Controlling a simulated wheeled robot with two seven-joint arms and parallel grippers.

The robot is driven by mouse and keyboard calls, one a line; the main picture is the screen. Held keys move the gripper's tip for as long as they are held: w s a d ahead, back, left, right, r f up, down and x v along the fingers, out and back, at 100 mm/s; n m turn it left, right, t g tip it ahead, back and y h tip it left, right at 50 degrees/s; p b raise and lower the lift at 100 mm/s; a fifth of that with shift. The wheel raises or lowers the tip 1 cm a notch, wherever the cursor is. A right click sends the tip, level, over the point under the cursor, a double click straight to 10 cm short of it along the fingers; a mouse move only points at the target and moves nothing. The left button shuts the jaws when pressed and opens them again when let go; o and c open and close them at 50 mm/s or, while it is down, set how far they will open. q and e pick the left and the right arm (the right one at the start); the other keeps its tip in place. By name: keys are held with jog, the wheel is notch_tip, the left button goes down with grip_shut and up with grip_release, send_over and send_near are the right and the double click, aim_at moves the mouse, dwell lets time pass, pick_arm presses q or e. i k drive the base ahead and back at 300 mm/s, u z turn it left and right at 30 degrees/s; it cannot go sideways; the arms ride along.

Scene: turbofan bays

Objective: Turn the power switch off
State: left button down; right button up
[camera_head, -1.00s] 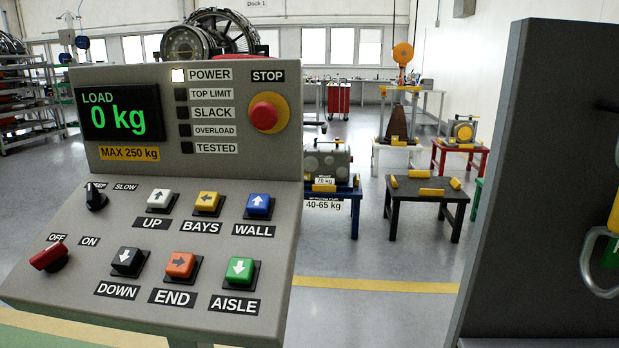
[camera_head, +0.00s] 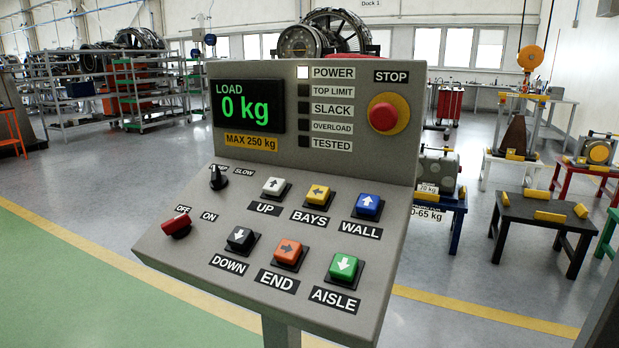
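The control panel (camera_head: 200,253) stands in front of me on a post. Its red power switch (camera_head: 176,225) is a rotary knob at the panel's lower left, between the OFF label (camera_head: 183,209) and the ON label (camera_head: 209,216). The knob's raised end points toward the right, on the ON side. The POWER lamp (camera_head: 303,72) is lit white. The display (camera_head: 247,106) is lit and reads LOAD 0 kg. Neither of my grippers is in view.
A black speed knob (camera_head: 217,178), several push buttons such as UP (camera_head: 274,187), and the red STOP button (camera_head: 388,114) are on the same panel. A black table (camera_head: 545,222) stands behind at the right. The floor left of the panel is clear.

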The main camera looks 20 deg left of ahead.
aim_at(179, 227)
jog(key=u, duration=1.2)
jog(key=k, duration=0.6)
jog(key=u, duration=0.65)
jog(key=i, duration=0.8)
jog(key=z, duration=0.05)
